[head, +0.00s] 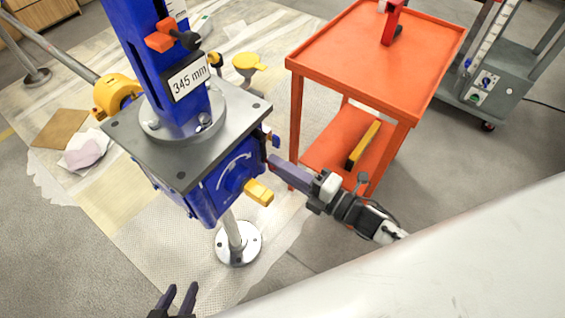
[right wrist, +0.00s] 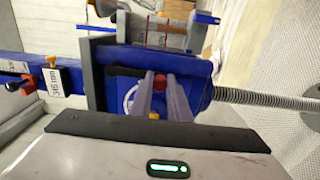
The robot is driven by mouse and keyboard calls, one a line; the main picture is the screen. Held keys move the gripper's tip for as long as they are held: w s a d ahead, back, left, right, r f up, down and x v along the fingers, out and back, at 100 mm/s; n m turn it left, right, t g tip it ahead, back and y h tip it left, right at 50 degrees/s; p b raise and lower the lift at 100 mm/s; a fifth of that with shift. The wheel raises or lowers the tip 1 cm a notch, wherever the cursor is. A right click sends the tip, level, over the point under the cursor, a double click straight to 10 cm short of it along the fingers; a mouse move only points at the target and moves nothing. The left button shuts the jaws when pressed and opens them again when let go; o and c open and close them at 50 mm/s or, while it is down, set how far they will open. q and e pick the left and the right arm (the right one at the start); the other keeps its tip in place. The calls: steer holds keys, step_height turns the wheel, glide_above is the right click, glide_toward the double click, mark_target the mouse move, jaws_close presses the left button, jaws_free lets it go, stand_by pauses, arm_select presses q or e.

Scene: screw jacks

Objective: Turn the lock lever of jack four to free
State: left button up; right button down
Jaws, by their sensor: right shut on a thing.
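The jack has a blue column with a "345 mm" plate (head: 189,78), a grey flange plate (head: 135,150) and a blue gear housing (head: 212,197). A yellow handle (head: 258,192) sticks out from the housing face beside a white arc mark. My right gripper (head: 273,163) reaches the housing from the right, above the yellow handle. In the right wrist view its fingers (right wrist: 159,85) are closed around a small red lever (right wrist: 160,80), mostly hidden between them. Whether this lever is at locked or free cannot be told. My left gripper (head: 178,298) is open and empty at the bottom edge.
An orange cart (head: 350,62) stands close on the right, with a yellow-topped bar (head: 363,145) on its lower shelf. A spindle foot (head: 238,250) stands below the housing. A grey wheeled unit (head: 485,85) is at the far right.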

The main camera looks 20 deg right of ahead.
steer(key=shift+s, duration=0.1)
stand_by(0.3)
steer(key=c, duration=1.7)
jaws_free()
steer(key=shift+o, duration=0.2)
steer(key=v, duration=1)
steer(key=shift+f, duration=0.1)
steer(key=s+a+f+m+g+h, duration=0.2)
steer(key=s+f+m+g+h, duration=0.1)
steer(key=m, duration=0.8)
steer(key=s+a+f+m+g+h+p, duration=0.1)
steer(key=s+a+f+m+g+h, duration=0.1)
steer(key=s+f+m, duration=0.4)
steer(key=m+g+h, duration=0.1)
steer(key=m+h, duration=0.1)
steer(key=m, duration=0.3)
steer(key=shift+a, duration=0.35)
